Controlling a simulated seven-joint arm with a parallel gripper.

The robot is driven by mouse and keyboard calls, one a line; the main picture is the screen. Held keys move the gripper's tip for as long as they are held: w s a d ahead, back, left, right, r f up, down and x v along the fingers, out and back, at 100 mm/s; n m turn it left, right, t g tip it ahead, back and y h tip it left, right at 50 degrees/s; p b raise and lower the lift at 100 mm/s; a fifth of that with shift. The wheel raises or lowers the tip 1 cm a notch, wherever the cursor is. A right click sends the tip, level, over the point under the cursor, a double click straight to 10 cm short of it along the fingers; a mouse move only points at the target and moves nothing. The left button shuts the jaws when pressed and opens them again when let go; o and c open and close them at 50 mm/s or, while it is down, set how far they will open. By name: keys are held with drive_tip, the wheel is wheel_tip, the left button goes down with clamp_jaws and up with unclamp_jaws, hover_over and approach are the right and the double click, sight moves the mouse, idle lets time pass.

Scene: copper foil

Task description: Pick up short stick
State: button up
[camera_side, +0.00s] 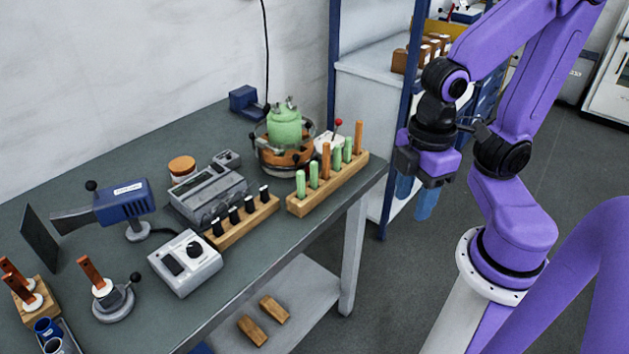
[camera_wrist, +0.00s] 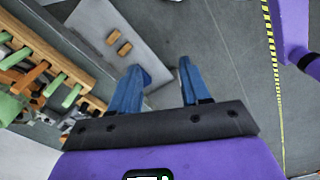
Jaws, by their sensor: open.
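A wooden rack (camera_side: 335,190) stands near the right end of the grey workbench and holds several upright sticks. The shorter sticks are green, such as the short green stick (camera_side: 300,184) at the near end. Two taller orange-brown sticks, such as the tall stick (camera_side: 358,138) at the far end, stand among them. In the wrist view, the rack (camera_wrist: 48,48) and a green stick (camera_wrist: 71,96) show at the left. My gripper (camera_side: 413,206) hangs past the bench's right edge, apart from the rack. Its blue fingers (camera_wrist: 159,66) point down, open and empty.
A green-topped pot (camera_side: 285,128) stands behind the rack. A smaller wood block with black-handled tools (camera_side: 243,222), a grey control box (camera_side: 186,262) and a blue heat tool (camera_side: 126,202) are further left. Two wood blocks (camera_side: 262,320) lie on the lower shelf. Blue-framed shelving rises behind.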

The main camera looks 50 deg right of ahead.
drive_tip(key=w+a+r+n, duration=0.1)
drive_tip(key=w+r, duration=0.1)
drive_tip(key=w, duration=0.5)
drive_tip(key=w+r+n, duration=0.1)
drive_tip(key=w+r, duration=0.1)
drive_tip(key=w, duration=0.5)
drive_tip(key=n, duration=0.3)
approach(313, 163)
drive_tip(key=f, duration=0.6)
drive_tip(key=shift+w, duration=0.25)
drive_tip(key=shift+s+a+f, duration=0.1)
drive_tip(key=shift+f, duration=1.25)
drive_tip(key=shift+s+a+f, duration=0.1)
drive_tip(key=shift+f, duration=1.25)
clamp_jaws()
